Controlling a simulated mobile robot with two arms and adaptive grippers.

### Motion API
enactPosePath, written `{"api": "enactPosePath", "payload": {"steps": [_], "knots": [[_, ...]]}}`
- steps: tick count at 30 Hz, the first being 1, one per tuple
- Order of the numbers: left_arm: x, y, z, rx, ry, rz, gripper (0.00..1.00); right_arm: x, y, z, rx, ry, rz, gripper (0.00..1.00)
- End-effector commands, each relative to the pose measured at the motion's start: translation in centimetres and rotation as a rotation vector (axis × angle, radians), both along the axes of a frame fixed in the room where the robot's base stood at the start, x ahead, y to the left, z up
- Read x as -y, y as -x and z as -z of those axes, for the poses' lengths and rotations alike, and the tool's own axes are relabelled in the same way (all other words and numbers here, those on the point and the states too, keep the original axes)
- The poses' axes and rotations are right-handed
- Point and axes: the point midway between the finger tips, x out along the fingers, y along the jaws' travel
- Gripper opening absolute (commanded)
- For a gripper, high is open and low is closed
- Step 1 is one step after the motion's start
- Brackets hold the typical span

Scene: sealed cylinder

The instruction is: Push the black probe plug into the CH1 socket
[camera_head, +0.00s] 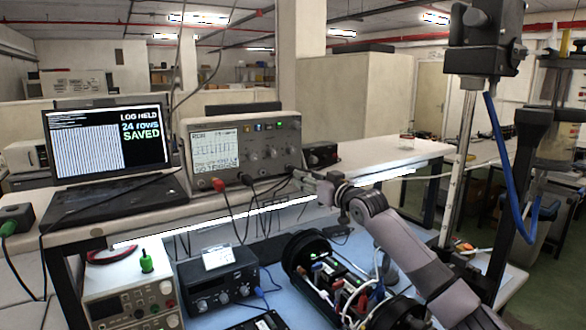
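The oscilloscope (262,152) stands on the upper shelf with its lit screen facing me. Along its lower front edge sit a red plug (218,185) and a black plug (247,179), each with a cable hanging down. The socket labels are too small to read, so I cannot tell which is CH1. My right gripper (301,178) reaches in from the lower right and points left at the scope's lower right corner. A small dark piece shows by its fingertips. I cannot tell whether the fingers hold it or are open. My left gripper is not in view.
A laptop (108,150) reading "LOG HELD, 24 rows SAVED" stands left of the scope. Below the shelf are a power supply (130,290), a black instrument (215,280) and an open cylinder (308,252) with wiring. Loose cables hang across the shelf's front edge (150,220).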

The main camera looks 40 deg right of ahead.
Motion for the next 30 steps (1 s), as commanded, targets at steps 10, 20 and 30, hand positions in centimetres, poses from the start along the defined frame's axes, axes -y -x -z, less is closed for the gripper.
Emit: {"api": "enactPosePath", "payload": {"steps": [10, 20, 30], "knots": [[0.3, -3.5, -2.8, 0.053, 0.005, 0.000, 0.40, 0.5, -5.0, -0.5, 0.001, -0.003, 0.000, 0.40], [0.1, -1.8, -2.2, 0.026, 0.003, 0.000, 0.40, 0.8, -7.3, -0.1, 0.001, 0.001, 0.000, 0.40], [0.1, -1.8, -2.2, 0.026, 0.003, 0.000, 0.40, 0.8, -7.4, -0.1, 0.001, 0.001, 0.000, 0.40]]}}
